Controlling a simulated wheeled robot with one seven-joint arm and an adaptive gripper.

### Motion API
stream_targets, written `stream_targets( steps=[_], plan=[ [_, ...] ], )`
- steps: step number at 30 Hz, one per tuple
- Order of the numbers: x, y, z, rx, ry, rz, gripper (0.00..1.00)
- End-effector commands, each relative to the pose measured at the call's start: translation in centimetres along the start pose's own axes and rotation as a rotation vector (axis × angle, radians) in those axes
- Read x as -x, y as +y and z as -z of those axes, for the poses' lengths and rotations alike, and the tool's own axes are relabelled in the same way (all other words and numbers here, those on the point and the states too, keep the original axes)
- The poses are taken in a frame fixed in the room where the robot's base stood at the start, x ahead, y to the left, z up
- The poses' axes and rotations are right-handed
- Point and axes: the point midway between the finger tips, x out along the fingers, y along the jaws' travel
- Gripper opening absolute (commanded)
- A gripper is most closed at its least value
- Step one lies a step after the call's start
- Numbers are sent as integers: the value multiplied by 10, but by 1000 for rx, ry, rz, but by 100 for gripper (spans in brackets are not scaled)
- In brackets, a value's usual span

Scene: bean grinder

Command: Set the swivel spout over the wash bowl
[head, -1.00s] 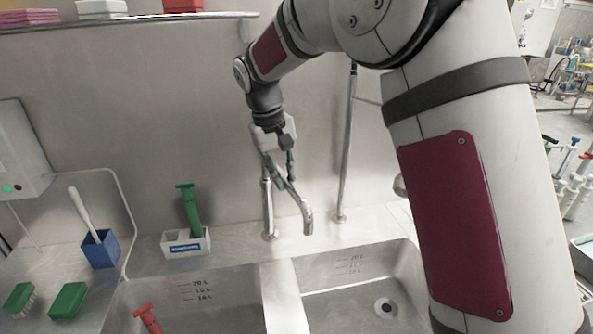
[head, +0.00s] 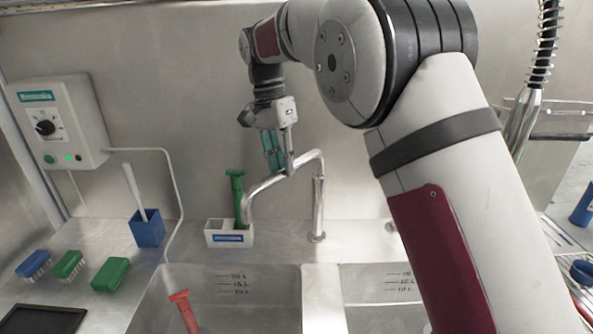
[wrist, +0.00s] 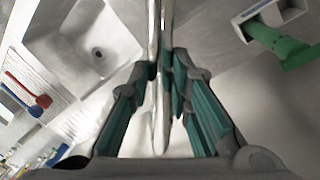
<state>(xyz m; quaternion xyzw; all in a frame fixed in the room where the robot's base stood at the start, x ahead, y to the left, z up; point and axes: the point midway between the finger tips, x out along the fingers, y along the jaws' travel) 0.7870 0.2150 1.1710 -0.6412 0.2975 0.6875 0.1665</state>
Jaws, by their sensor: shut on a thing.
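The swivel spout (head: 268,184) is a bent steel pipe on an upright post behind the sinks. My gripper (head: 287,171) is shut on its arm, between the post and the outlet; in the wrist view the pipe (wrist: 155,30) runs between the fingers (wrist: 165,78). The spout points left, its outlet low in front of the white holder in the head picture. The left bowl (head: 250,312) and right bowl (head: 375,318) lie in front, split by a steel divider. I cannot tell how far the outlet reaches over the left bowl's back edge.
A green tool (head: 237,195) stands in the white holder (head: 228,238), close to the outlet in the picture. A red-handled tool (head: 183,305) leans in the left bowl. A blue cup (head: 147,228) and several brushes (head: 110,273) are on the left counter.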

Motion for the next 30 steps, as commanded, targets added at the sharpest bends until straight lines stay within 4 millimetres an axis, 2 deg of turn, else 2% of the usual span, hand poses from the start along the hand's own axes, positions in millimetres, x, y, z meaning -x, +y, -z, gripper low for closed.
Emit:
stream_targets(
  steps=[3, 10, 28, 29, 30],
  plan=[
    [1, -12, 2, -68, -11, 3, 0],
    [4, -24, 4, -159, -29, 4, 0],
    [6, -27, 5, -198, -36, 2, 0],
    [6, -27, 5, -198, -36, 2, 23],
    [6, -27, 5, -198, -36, 2, 32]
  ],
)
